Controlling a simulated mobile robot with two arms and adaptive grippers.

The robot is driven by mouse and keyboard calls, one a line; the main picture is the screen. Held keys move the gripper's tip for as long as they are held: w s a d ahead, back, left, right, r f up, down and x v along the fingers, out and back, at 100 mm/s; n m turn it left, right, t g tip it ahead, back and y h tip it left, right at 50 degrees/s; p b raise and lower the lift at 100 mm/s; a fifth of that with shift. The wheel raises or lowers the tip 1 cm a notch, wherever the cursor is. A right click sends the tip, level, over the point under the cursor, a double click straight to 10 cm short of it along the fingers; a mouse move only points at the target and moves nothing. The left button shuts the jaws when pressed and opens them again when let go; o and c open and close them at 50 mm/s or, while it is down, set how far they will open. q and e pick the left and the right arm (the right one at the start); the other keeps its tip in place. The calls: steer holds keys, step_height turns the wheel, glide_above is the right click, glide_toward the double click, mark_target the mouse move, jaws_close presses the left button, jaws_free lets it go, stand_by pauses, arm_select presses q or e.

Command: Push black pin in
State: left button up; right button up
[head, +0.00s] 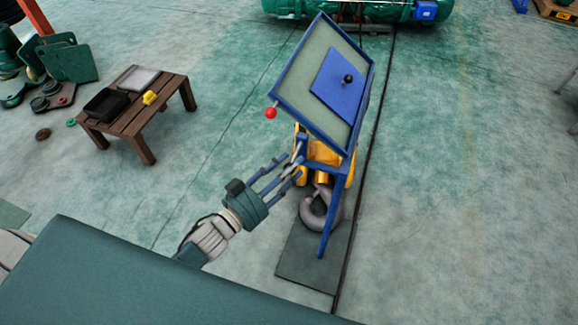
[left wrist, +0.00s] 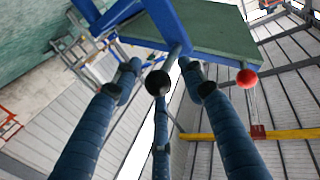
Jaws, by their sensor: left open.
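A stand with a tilted panel in a blue frame (head: 322,85) is right of the middle in the head view. In the left wrist view a black-knobbed pin (left wrist: 157,83) points toward the camera from the blue frame, between my open fingers. In the head view I cannot make this pin out. My left gripper (head: 285,165) has its fingers spread below the panel's lower left side. It also shows in the left wrist view (left wrist: 162,95); I cannot tell whether any finger touches the pin.
A red knob (head: 270,113) sticks out at the panel's left corner. A black knob (head: 348,78) stands on the blue plate (head: 338,88). A yellow hoist part with a grey hook (head: 318,212) hangs under the panel. A wooden table (head: 140,107) stands left; floor between is clear.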

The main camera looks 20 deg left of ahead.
arm_select(q)
jaws_close()
